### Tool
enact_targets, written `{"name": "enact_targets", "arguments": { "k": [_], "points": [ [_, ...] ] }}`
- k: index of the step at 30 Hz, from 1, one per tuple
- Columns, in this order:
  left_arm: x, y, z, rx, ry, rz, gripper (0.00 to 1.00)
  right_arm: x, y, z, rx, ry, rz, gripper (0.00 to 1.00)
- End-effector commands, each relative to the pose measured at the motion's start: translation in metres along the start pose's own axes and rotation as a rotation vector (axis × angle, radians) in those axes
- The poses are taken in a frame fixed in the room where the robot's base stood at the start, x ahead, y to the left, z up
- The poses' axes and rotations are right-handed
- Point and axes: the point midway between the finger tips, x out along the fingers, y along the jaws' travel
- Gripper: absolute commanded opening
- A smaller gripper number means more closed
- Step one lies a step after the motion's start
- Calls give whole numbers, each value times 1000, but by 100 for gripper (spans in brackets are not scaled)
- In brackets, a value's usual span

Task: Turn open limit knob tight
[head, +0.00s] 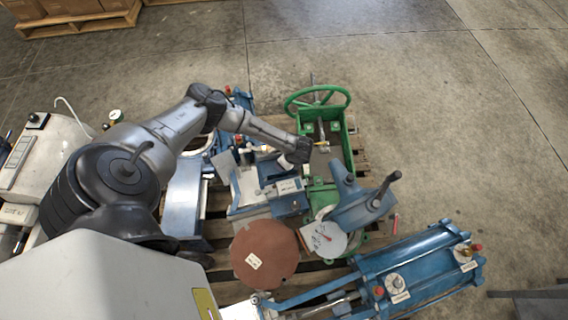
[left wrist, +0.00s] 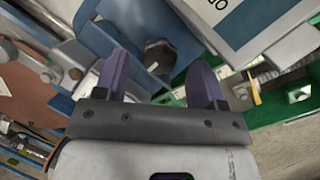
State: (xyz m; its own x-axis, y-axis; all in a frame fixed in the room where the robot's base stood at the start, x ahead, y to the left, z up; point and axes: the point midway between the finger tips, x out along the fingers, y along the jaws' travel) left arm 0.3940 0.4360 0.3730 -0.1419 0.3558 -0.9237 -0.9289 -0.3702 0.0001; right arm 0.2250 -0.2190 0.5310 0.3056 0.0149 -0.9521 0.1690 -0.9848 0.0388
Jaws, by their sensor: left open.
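A dark knob (left wrist: 158,54) with a pale pointer mark stands on a blue housing (left wrist: 176,20) in the left wrist view. I take it for the open limit knob, but no readable label confirms this. My left gripper (left wrist: 162,62) is open, its two purple fingers on either side of the knob. A gap shows beside each finger, and I cannot tell how far the fingertips are above the housing. In the head view my left gripper (head: 298,153) is over the blue and green equipment, and the knob cannot be made out there. My right gripper is not in view.
A green handwheel (head: 318,97) stands behind the gripper. A blue lever unit (head: 360,207), a round dial (head: 323,239), a brown disc (head: 264,255) and a blue cylinder assembly (head: 420,262) crowd the pallet in front. Concrete floor (head: 470,130) is clear at the right.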

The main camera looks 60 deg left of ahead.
Motion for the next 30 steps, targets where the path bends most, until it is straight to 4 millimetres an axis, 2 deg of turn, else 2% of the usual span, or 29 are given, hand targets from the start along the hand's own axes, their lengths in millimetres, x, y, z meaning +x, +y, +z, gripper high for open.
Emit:
{"name": "enact_targets", "arguments": {
  "k": [1,6,18,30],
  "points": [
    [8,0,-1,-1,-1,0,64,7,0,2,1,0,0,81],
    [18,0,0,0,0,0,64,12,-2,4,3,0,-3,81],
    [21,0,0,0,0,0,64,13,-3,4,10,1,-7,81],
    [21,0,0,0,0,0,26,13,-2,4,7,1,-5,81]
  ]
}}
